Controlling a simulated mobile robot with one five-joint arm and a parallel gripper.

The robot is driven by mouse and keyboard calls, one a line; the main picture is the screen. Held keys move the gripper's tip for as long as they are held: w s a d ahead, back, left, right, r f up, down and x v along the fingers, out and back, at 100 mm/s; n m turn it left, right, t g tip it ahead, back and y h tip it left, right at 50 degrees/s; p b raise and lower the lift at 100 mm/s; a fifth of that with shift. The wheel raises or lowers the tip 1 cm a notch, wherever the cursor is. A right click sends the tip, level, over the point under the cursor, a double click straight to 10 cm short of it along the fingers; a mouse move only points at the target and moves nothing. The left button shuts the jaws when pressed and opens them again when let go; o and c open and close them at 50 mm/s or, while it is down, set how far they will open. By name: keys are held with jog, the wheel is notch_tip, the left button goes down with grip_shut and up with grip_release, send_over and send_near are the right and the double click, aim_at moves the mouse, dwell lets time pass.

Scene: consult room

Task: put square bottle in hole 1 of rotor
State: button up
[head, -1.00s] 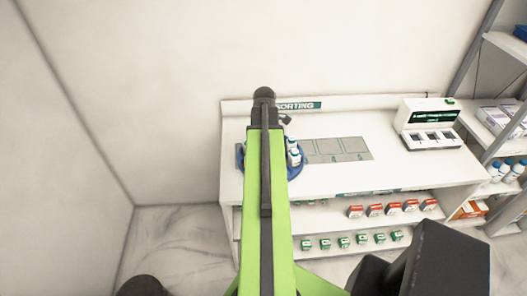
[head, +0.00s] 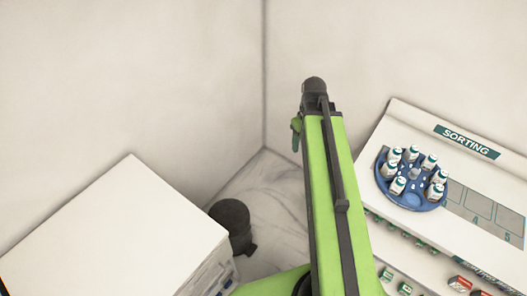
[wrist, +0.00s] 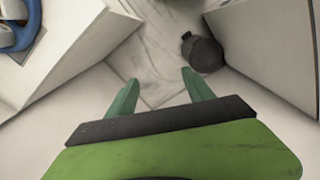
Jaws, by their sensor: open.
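The blue round rotor (head: 405,199) sits on the white sorting counter, right of my arm in the head view. Several white bottles with green caps stand upright around its ring. I cannot tell which one is the square bottle, nor read the hole numbers. Part of the blue rotor (wrist: 38,22) shows at the top left of the wrist view, cut by the edge. My gripper (wrist: 159,80) is open with nothing between its green fingers, over the floor gap and away from the rotor. In the head view only a green finger (head: 296,135) shows beside the arm's end.
The sorting counter (head: 378,140) carries a grey panel of marked squares (head: 490,213) right of the rotor. Small boxes (head: 461,284) stand on its shelf. A white cabinet (head: 120,225) is at left. A dark bin (head: 232,222) stands on the marble floor (head: 265,190) between them.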

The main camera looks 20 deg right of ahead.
jog(key=a+m, duration=0.2)
jog(key=a, duration=1.6)
jog(key=shift+w, duration=0.3)
notch_tip(320, 180, down, 7)
jog(key=b, duration=0.6)
jog(key=shift+r+b, duration=0.15)
jog(key=shift+b, duration=0.2)
jog(key=shift+w, duration=0.1)
